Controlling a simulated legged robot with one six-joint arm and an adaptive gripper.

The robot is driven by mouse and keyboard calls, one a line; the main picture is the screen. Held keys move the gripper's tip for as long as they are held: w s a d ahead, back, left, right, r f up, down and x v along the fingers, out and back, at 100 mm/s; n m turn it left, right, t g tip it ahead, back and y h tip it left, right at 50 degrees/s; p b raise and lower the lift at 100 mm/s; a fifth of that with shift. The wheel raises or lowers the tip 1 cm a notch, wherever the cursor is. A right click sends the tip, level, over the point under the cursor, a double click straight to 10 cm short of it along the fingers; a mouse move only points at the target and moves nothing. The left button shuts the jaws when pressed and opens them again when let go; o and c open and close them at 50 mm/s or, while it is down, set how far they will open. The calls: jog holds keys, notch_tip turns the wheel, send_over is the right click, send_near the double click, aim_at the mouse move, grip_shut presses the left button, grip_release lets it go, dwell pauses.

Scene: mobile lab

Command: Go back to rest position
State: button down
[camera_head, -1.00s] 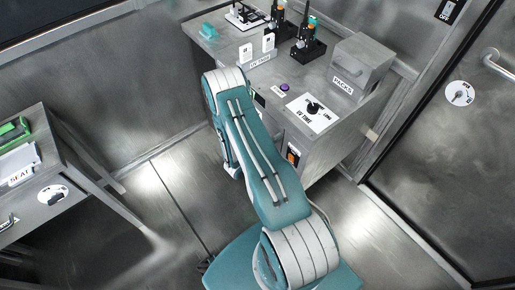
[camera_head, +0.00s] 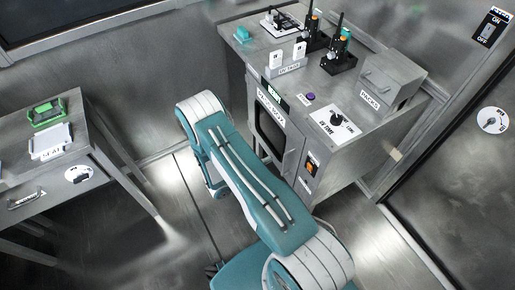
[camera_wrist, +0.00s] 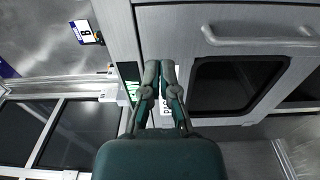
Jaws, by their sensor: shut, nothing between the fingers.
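My gripper (camera_wrist: 159,75) shows in the wrist view with its two fingers together and nothing between them. It is in front of a grey metal cabinet (camera_wrist: 200,60) that has a dark window (camera_wrist: 235,85) and a bar handle (camera_wrist: 258,36). The gripper looks apart from the handle; its exact distance to the cabinet front cannot be told. In the head view my teal arm reaches from the bottom toward the left of the cabinet (camera_head: 345,150). The gripper itself is hidden there behind the arm.
The cabinet top carries a PACKS box (camera_head: 390,82), a dial (camera_head: 336,122), a purple button (camera_head: 310,97) and two radios (camera_head: 342,55) in black holders. A side table (camera_head: 95,165) with a green-framed item (camera_head: 47,112) stands at left. Floor between them is clear.

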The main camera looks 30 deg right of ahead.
jog(key=shift+a, duration=0.2)
jog(key=s+a+r+m+g+y, duration=0.2)
jog(key=r+g+y, duration=0.15)
jog(key=r, duration=0.75)
jog(key=s+a+r+m+g+y, duration=0.15)
jog(key=r+y, duration=0.25)
jog(key=r, duration=0.8)
jog(key=s+a+r+n+t+y, duration=0.1)
jog(key=s+a+r+t+y, duration=0.4)
jog(key=r, duration=0.3)
jog(key=s+a+r+n+t+y, duration=0.2)
jog(key=s+a+r+t+y, duration=0.3)
jog(key=r, duration=0.4)
jog(key=shift+s+a+r, duration=0.25)
jog(key=shift+s+a, duration=0.55)
jog(key=shift+s, duration=0.05)
jog(key=shift+y, duration=0.25)
